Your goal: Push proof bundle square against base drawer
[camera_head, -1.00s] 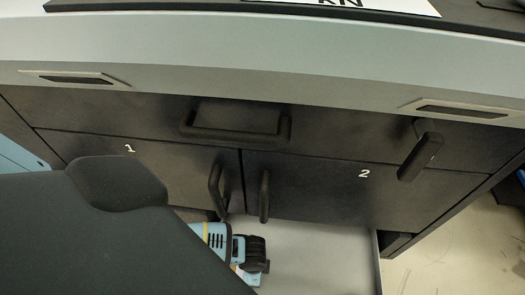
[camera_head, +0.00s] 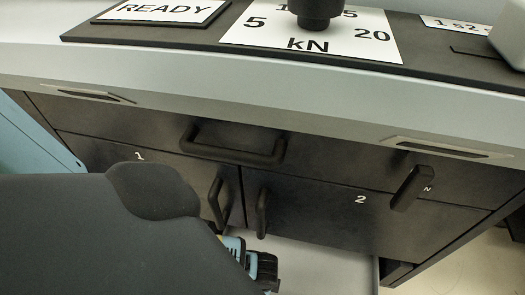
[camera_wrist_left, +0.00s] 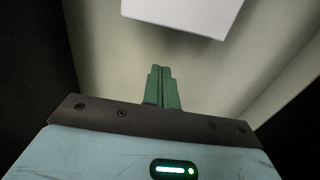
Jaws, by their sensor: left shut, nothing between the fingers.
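A white block-like piece, which looks like the proof bundle (camera_wrist_left: 185,14), lies at the top of the left wrist view on a pale floor. That pale surface looks like the inside of the base drawer (camera_head: 335,262), which stands out under the cabinet in the head view. My left gripper (camera_wrist_left: 161,70) has green fingers shut together with nothing between them. They point towards the white piece, with a visible gap in the picture. In the head view my dark left arm covers the left side, and its fingertips are hidden. My right gripper is not in view.
Dark cabinet doors marked 1 (camera_head: 140,157) and 2 (camera_head: 360,199) stand above the drawer, with bar handles sticking out. A dark lever (camera_head: 412,188) juts out at the right. Dark walls flank the pale floor in the wrist view.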

